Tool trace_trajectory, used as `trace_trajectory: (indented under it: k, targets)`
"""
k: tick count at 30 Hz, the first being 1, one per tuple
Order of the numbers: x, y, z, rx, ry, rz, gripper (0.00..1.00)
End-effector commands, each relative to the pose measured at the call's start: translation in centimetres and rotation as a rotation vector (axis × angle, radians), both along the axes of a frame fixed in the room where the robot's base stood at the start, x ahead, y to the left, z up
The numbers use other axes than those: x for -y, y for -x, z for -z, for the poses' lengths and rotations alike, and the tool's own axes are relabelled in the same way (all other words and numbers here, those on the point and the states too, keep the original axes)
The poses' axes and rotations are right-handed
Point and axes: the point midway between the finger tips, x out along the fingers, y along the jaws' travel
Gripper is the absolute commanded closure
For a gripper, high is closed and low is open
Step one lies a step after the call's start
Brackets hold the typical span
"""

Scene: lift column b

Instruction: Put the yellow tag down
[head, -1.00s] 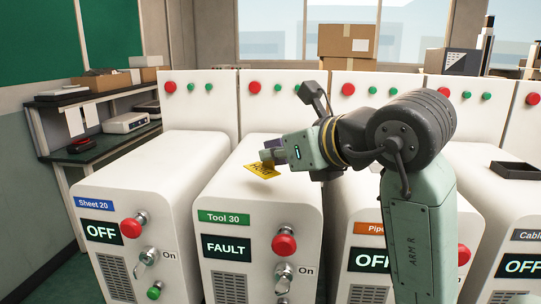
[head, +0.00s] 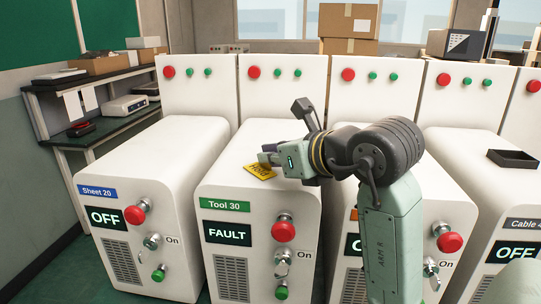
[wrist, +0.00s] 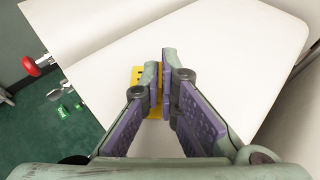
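The yellow tag (head: 261,171), with dark lettering, is at the top of the white Tool 30 cabinet (head: 225,180), near its front right. My gripper (head: 272,155) is low over that cabinet top, at the tag. In the wrist view the two fingertips (wrist: 163,75) are nearly together, with the tag (wrist: 138,76) at and between them, so my gripper looks shut on it. The fingers hide part of the tag. The tag is at or very near the cabinet's top surface; I cannot tell whether it touches.
Sheet 20 cabinet (head: 150,160) stands to the left, and more white cabinets stand to the right, one with a black tray (head: 512,158) on top. Red knobs stick out from the fronts, such as Tool 30's (head: 284,230). The rest of Tool 30's top is clear.

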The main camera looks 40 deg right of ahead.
Motion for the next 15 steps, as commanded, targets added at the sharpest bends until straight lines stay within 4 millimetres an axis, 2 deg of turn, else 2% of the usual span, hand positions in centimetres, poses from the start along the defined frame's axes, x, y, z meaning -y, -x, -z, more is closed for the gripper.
trace_trajectory:
  k: [11,15]
  targets:
    - [0.0,0.0,0.09,0.0,0.0,0.0,0.75]
    - [0.0,0.01,0.08,0.0,0.0,0.0,0.75]
